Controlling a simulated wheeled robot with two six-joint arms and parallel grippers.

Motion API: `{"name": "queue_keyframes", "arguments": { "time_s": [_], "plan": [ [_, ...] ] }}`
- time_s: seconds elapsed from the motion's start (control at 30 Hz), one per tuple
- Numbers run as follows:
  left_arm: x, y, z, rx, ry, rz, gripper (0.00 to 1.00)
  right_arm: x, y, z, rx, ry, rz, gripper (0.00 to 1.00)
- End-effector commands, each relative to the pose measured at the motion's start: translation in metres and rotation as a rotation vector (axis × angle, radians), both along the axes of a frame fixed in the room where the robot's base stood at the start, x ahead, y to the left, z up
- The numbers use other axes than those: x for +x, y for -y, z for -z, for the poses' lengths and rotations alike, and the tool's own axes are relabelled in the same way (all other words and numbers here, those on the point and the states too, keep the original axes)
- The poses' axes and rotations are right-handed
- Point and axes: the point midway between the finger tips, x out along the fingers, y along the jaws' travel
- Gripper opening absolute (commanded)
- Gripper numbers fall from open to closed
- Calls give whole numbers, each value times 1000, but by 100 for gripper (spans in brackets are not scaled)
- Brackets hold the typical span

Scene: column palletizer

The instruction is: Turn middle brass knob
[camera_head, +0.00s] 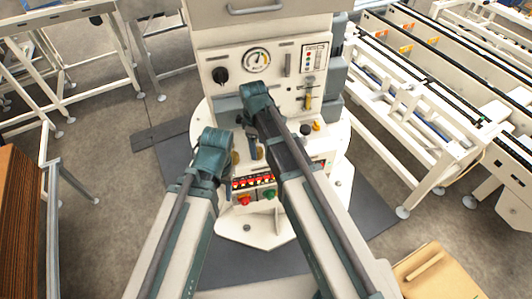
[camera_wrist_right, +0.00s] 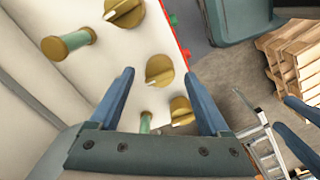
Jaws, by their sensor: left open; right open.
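Three brass knobs sit in a slanting row on a pale panel in the right wrist view: an upper one (camera_wrist_right: 124,12), the middle brass knob (camera_wrist_right: 159,70) and a lower one (camera_wrist_right: 181,111). My right gripper (camera_wrist_right: 160,74) is open, its two blue fingers framing the middle knob. I cannot tell whether they touch it. In the head view my right gripper (camera_head: 255,150) is in front of the machine panel, and its arm covers much of the knob row. My left gripper (camera_head: 229,183) is open and lower left of it, partly hidden by its own wrist.
Green cylindrical handles (camera_wrist_right: 70,43) stick out near the knobs. A red button (camera_head: 244,200) and a green button (camera_head: 270,195) are below; a gauge (camera_head: 257,61) and black knob (camera_head: 220,75) are above. Conveyors (camera_head: 400,100) stand at right.

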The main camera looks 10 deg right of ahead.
Motion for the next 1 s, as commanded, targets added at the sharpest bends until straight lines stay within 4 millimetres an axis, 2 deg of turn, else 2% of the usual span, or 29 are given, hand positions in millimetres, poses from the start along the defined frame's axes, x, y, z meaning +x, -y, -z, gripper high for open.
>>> {"name": "queue_keyframes", "arguments": {
  "time_s": [0.03, 0.1, 0.4, 0.47, 0.87, 1.0],
  "plan": [
    [0, 0, 9, 0, 0, 0, 50, 0, 0, 9, 0, 0, 0, 80],
    [0, 0, 12, 0, 0, -1, 50, 0, 0, 12, 0, 0, 0, 80],
    [0, 0, 11, 0, 0, -1, 50, 0, 0, 11, 0, 0, 0, 80],
    [0, 0, 11, 0, 0, -1, 50, 0, 0, 11, 0, 0, 0, 71],
    [0, 0, 11, 0, 0, -1, 50, 0, 0, 11, 0, 0, 0, 0],
    [0, 0, 11, 0, 0, -1, 50, 0, 0, 11, 0, 0, 3, 0]
  ]
}}
